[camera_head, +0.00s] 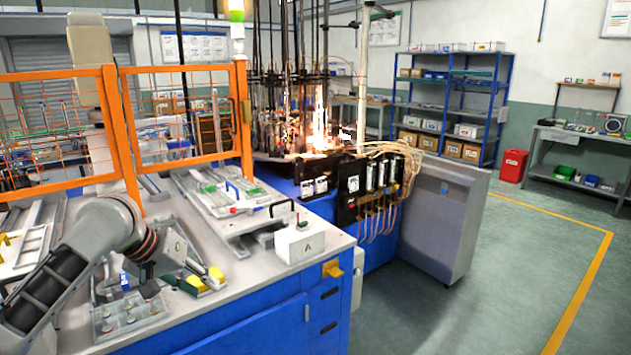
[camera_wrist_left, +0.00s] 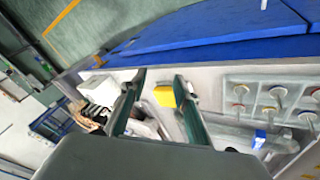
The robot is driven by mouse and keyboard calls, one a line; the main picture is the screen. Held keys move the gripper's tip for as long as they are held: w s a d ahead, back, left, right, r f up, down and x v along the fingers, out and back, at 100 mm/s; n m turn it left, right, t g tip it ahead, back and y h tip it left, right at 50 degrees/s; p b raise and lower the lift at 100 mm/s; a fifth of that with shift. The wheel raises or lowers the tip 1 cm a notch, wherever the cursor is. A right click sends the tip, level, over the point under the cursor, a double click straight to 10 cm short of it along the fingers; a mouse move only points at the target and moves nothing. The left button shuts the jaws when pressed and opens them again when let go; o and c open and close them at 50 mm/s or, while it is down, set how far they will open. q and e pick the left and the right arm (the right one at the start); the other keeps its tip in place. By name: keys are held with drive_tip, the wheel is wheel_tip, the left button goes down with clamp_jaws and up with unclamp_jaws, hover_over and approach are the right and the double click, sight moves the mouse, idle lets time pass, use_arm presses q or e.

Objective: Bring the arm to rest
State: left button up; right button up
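My left arm (camera_head: 100,245) comes in from the left over the white bench top. Its left gripper (camera_head: 192,272) hangs low over the bench near the front edge. In the left wrist view the gripper (camera_wrist_left: 158,95) shows two dark green fingers spread apart, with a clear gap between them. A yellow block (camera_wrist_left: 165,95) shows in that gap, beyond the fingers; I cannot tell its exact distance from them. Small yellow-and-green pieces (camera_head: 193,285) show beside the gripper in the head view. My right gripper is not in view.
A tray with metal pegs (camera_head: 130,316) lies near the gripper. A white box (camera_head: 300,243) stands at the bench's right corner. An orange mesh guard (camera_head: 185,68) stands behind. A lit flame machine (camera_head: 318,130) is farther back. Open floor (camera_head: 490,290) lies right.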

use_arm(q)
drive_tip(key=s+d+f+m+t, duration=0.1)
drive_tip(key=s+d+f, duration=0.15)
drive_tip(key=f, duration=0.65)
drive_tip(key=s+d+f+t, duration=0.15)
drive_tip(key=s+f, duration=0.25)
drive_tip(key=f, duration=0.5)
drive_tip(key=s+d+f+m, duration=0.1)
drive_tip(key=s+d+f, duration=0.2)
drive_tip(key=f, duration=0.5)
drive_tip(key=s+a+f+m+t+y, duration=0.1)
drive_tip(key=s+f, duration=0.4)
drive_tip(key=s, duration=0.5)
drive_tip(key=s+a+f+m+t+y, duration=0.1)
drive_tip(key=s+f, duration=0.4)
drive_tip(key=s, duration=0.5)
drive_tip(key=shift+s+a+m+t, duration=0.35)
drive_tip(key=shift+a+m+t, duration=0.1)
drive_tip(key=shift+a+m, duration=0.35)
